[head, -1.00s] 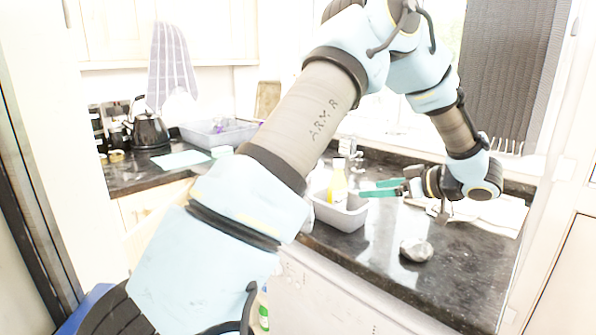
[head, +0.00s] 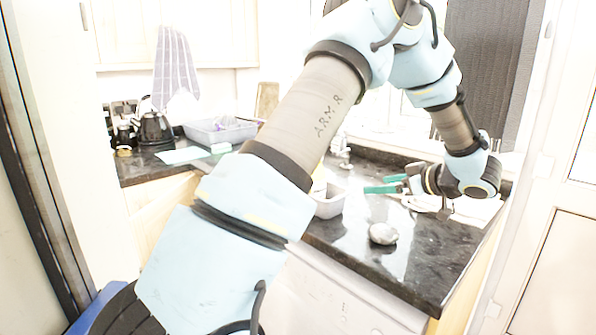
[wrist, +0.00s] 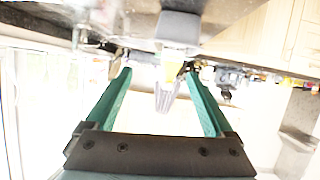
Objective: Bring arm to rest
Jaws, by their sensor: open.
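My arm reaches from the lower left up over the counter in the head view and bends down at the right. My gripper (head: 378,184) hangs at the end, its green fingers pointing left above the dark counter (head: 425,262). In the wrist view my gripper (wrist: 157,74) shows two green fingers spread apart with nothing held between them. The wrist picture appears upside down, with the counter along the top.
A grey basin (head: 330,203), partly behind my arm, and a shiny rounded object (head: 383,233) are on the counter near my gripper. A kettle (head: 155,128) and a grey tub (head: 220,131) stand at the back left. A white door (head: 548,250) is at the right.

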